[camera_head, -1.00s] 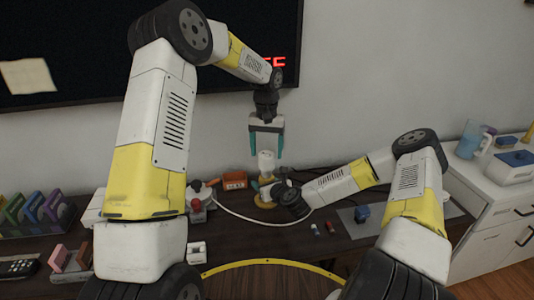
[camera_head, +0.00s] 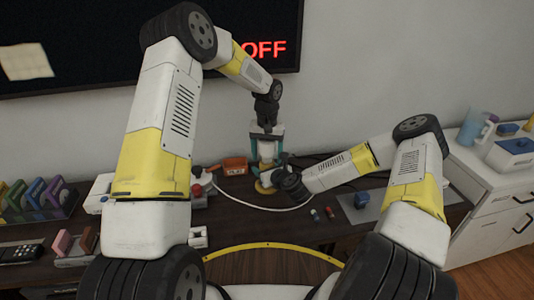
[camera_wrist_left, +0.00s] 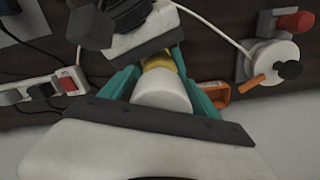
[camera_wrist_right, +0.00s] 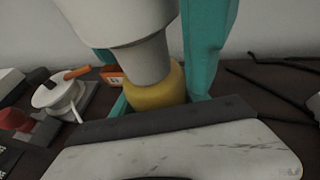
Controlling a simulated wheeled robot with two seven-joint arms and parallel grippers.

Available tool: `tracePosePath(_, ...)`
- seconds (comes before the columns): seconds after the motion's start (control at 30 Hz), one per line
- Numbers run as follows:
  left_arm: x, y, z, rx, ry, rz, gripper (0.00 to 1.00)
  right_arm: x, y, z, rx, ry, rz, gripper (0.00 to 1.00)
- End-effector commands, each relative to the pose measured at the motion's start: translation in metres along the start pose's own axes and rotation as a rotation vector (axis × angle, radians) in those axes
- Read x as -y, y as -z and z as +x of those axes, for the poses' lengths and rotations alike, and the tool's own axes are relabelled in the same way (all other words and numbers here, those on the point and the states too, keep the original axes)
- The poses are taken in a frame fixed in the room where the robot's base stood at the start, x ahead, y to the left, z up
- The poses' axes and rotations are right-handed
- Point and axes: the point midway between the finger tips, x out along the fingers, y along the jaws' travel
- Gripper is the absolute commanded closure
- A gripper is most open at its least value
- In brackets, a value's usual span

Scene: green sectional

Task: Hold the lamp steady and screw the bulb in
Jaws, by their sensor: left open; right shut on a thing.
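The lamp stands on the table, its yellow socket (camera_wrist_right: 158,92) showing in the right wrist view and its yellow base (camera_head: 264,187) in the head view. The white bulb (camera_head: 266,151) is upright above the socket; its grey neck meets the socket in the right wrist view, but how deep it sits is hidden. My left gripper (camera_head: 267,148) points down from above, open, with its teal fingers on either side of the bulb (camera_wrist_left: 163,92). My right gripper (camera_head: 274,178) comes in low from the right and is shut on the lamp at the yellow socket.
A red-orange box (camera_head: 235,166) and a red-topped device (camera_head: 197,187) stand left of the lamp. A white cable (camera_head: 250,206) curves across the table in front. A blue block (camera_head: 361,200) lies on a grey mat at the right. A wall screen reading OFF (camera_head: 265,49) is behind.

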Motion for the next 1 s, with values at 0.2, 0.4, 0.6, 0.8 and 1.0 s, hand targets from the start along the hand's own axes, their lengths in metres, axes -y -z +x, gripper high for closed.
tracePosePath(0.2,0.0000,0.0000,-0.0003,0.000,0.000,0.000,0.62,0.0025,0.0071,-0.0002,-0.014,0.004,0.003,1.00)
tracePosePath(0.4,0.0000,0.0001,-0.0005,0.000,0.000,0.001,0.96,0.0026,0.0070,-0.0002,-0.014,0.005,0.003,1.00)
tracePosePath(0.6,0.0000,0.0000,-0.0004,0.000,0.000,0.100,0.96,0.0026,0.0070,-0.0002,-0.014,0.005,0.003,1.00)
tracePosePath(0.8,0.0000,0.0001,-0.0004,0.000,0.000,0.098,0.26,0.0026,0.0070,-0.0002,-0.014,0.005,0.003,1.00)
tracePosePath(1.0,-0.0002,0.0001,-0.0004,0.000,0.000,0.098,0.26,0.0026,0.0070,-0.0002,-0.014,0.005,0.003,1.00)
